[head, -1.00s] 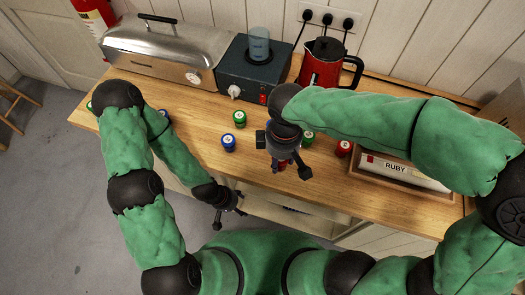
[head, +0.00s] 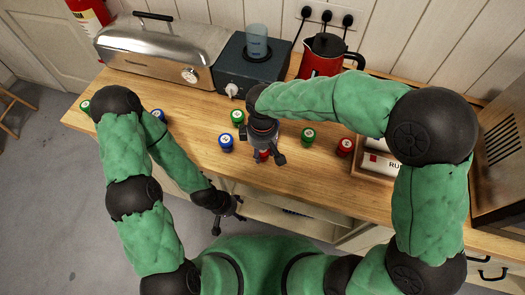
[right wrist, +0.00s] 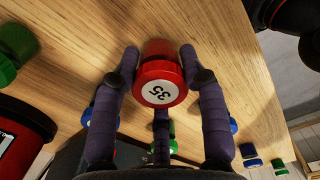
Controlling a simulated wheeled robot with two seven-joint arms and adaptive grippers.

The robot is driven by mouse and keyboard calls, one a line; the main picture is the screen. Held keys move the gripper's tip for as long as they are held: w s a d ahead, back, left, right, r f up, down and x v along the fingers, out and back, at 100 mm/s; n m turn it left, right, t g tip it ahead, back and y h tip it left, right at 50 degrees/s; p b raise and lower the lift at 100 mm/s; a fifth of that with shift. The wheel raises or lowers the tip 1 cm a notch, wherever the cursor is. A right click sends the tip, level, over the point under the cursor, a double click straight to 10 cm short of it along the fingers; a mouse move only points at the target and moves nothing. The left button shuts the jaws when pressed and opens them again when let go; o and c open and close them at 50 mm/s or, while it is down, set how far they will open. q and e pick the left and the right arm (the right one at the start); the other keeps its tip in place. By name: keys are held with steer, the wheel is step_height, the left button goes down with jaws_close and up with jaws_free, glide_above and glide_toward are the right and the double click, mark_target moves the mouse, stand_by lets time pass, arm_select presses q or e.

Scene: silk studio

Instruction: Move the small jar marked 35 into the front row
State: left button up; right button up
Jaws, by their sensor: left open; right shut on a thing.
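The small red jar marked 35 (right wrist: 160,82) shows its white numbered lid in the right wrist view. My right gripper (right wrist: 159,58) is shut on it, with fingers on both sides and a third finger below. In the head view the right gripper (head: 266,152) points down over the middle of the counter, with a bit of the red jar (head: 264,156) showing between its fingers. I cannot tell whether the jar touches the wood. My left gripper (head: 227,208) is open and empty, low in front of the counter's front edge.
A blue jar (head: 226,143) and a green jar (head: 238,117) stand left of the right gripper. A green jar (head: 308,137) and another red jar (head: 345,147) stand right of it. A wooden box (head: 360,170), red kettle (head: 320,62) and dark blue appliance (head: 232,73) are nearby.

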steer(key=shift+f, duration=0.25)
steer(key=shift+f, duration=0.1)
steer(key=o, duration=1.2)
step_height(320, 180, up, 12)
steer(key=p, duration=0.3)
steer(key=shift+r, duration=0.2)
